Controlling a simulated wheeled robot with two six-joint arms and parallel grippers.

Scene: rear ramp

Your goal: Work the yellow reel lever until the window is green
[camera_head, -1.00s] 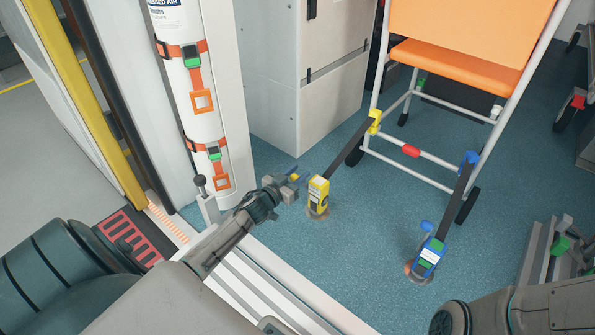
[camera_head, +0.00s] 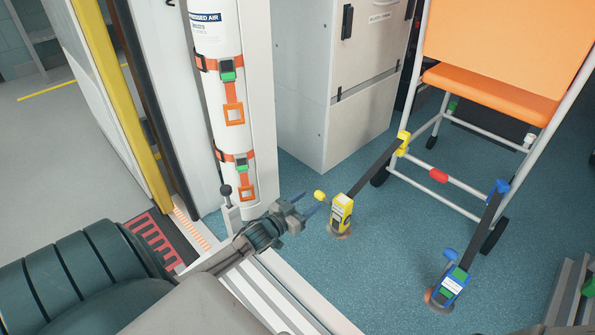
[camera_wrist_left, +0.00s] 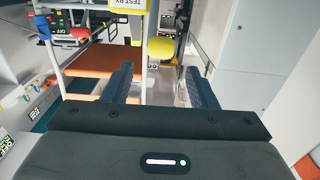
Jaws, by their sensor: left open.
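The yellow reel (camera_head: 341,214) stands on the floor, with a dark strap running up to a yellow clip on the chair frame. Its lever ends in a yellow knob (camera_head: 319,196). My left gripper (camera_head: 309,203) is open, its fingers pointing at the knob from the left. In the left wrist view the knob (camera_wrist_left: 160,49) shows between and beyond the finger tips, and the gripper is not closed on it. The reel shows a pale label; I cannot make out its window colour. My right gripper is not in view.
A blue reel (camera_head: 452,285) stands at right, strapped to the orange-seated chair (camera_head: 492,92). An air cylinder (camera_head: 225,110) stands strapped by the doorway at left. A grey cabinet (camera_head: 322,100) is behind. Blue floor between the reels is clear.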

